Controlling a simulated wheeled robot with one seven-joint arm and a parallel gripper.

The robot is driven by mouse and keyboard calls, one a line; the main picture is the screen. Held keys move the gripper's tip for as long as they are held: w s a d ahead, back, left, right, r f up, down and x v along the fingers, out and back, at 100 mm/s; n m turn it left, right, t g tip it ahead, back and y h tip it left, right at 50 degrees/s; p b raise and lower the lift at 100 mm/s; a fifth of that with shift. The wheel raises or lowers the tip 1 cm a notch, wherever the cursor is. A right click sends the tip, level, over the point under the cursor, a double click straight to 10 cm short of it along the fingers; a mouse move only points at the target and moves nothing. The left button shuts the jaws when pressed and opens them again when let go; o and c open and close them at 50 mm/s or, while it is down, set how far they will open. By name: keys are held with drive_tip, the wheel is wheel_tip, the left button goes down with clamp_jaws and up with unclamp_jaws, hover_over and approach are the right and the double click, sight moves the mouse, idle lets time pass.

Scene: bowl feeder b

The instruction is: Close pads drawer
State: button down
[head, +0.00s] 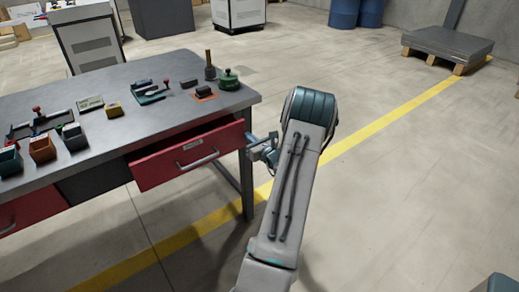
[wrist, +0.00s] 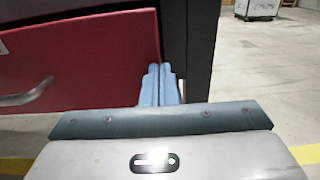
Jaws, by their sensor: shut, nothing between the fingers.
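The red drawer (head: 187,155) with a silver bar handle (head: 199,159) and a small label sticks out a little from under the right part of the grey workbench. In the wrist view the red drawer front (wrist: 85,60) fills the left side, with part of its handle (wrist: 27,93) at the left edge. My gripper (head: 250,140) is at the right end of the drawer front, beside the bench leg. In the wrist view its fingers (wrist: 161,70) are together and empty, close to the drawer's right edge. I cannot tell whether they touch it. The label is too small to read.
The bench top (head: 130,130) holds several small bins, tools and a green-lidded pot (head: 228,79). Another red drawer (head: 30,207) is at the lower left. The bench leg (head: 247,180) stands close by my gripper.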

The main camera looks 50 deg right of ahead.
drive_tip(key=b+x, duration=0.1)
drive_tip(key=x, duration=0.6)
drive_tip(key=shift+w+d+r, duration=0.1)
drive_tip(key=shift+w+r, duration=0.15)
drive_tip(key=shift+w, duration=0.15)
